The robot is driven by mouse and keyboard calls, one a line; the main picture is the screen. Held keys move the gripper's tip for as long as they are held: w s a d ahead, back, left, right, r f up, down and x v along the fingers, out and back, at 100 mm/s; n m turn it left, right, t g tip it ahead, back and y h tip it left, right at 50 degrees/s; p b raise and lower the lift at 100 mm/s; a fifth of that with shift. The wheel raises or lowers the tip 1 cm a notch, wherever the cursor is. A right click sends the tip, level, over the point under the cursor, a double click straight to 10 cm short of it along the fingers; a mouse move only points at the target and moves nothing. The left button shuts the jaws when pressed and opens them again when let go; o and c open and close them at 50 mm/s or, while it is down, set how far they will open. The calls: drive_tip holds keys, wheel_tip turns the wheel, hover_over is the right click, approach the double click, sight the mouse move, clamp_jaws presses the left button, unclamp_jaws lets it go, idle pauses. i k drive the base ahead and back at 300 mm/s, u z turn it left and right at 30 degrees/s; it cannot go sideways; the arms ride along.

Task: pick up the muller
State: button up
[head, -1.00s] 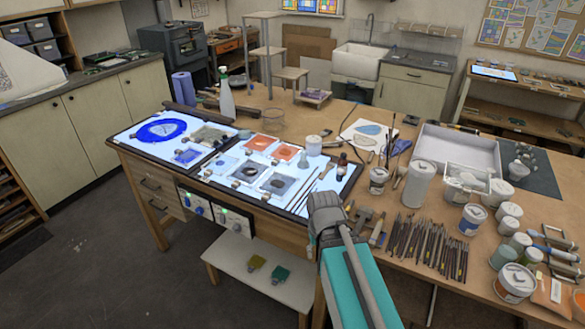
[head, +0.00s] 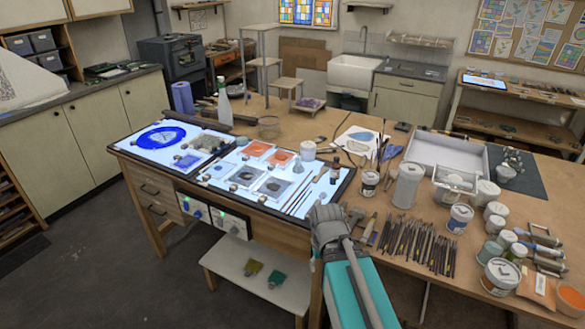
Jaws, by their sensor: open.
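A small pale blue-grey knob-like piece (head: 298,165), which looks like the glass muller, stands on the right light panel (head: 312,186). It is just right of the orange glass squares and below a white lidded jar (head: 308,151). It is too small to make out for certain. My gripper (head: 324,213) is at the front edge of the bench, by the right panel's near right corner. It is apart from the piece, lower and to its right. I see the gripper from behind, and its fingertips are mostly hidden. Nothing shows held in it.
Several small metal weights surround the glass squares. A tall white canister (head: 408,185), jars and a row of tools (head: 420,243) crowd the bench to the right.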

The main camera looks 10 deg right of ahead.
sight(299, 168)
drive_tip(key=z, duration=0.1)
drive_tip(key=i, duration=0.95)
drive_tip(key=u, duration=0.05)
